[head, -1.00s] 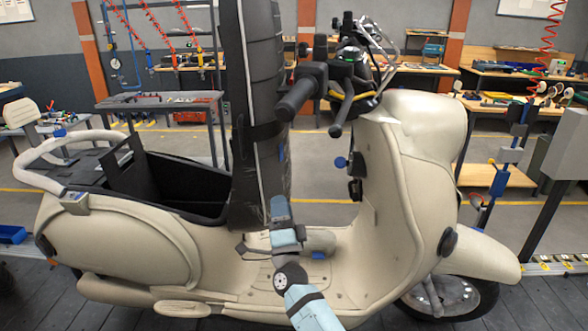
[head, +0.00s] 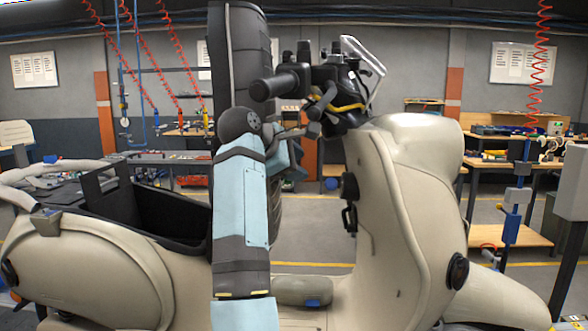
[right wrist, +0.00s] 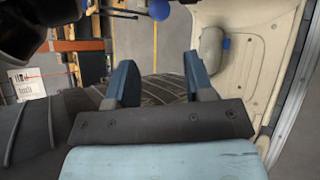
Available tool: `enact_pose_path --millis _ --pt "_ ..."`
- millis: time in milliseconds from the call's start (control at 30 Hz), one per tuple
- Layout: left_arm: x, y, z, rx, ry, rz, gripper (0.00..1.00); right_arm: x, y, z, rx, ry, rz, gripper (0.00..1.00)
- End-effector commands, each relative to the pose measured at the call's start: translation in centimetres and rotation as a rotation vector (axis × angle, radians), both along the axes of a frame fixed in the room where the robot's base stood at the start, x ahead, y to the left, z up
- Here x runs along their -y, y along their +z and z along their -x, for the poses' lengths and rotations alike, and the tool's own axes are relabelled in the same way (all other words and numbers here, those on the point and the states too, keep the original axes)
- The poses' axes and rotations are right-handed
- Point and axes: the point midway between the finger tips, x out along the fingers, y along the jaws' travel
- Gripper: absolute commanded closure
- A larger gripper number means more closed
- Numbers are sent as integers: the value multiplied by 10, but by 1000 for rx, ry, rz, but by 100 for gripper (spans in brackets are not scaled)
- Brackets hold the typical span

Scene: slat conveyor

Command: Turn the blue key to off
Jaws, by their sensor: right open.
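The blue key (head: 331,183) has a round blue head and sits at a dark round lock (head: 349,187) on the rider's side of the cream scooter's (head: 402,165) front shield. In the right wrist view a round blue head (right wrist: 158,10) shows at the top edge, with a dark shaft beside it. My right gripper (head: 292,155) is left of and a little above the key, apart from it, and partly hidden by my arm. In the right wrist view its blue fingers (right wrist: 158,75) stand apart with nothing between them. The key's turned position is too small to tell. My left gripper is not in view.
The raised black seat (head: 228,60) stands upright behind my right arm. The handlebar grip (head: 272,88) and levers hang above the gripper. A grey object with a blue patch (head: 304,291) lies on the footboard. Space between seat and front shield is open.

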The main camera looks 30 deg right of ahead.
Motion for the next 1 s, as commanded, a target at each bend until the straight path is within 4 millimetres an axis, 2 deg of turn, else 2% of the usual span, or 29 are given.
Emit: enact_pose_path --millis 533,733,1000 --pt "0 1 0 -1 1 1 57 84 -53 -24 -6 -3 5 52" --pt "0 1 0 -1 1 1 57 99 -63 -29 -5 -2 5 52" --pt "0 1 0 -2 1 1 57 102 -65 -30 -4 -1 5 52"
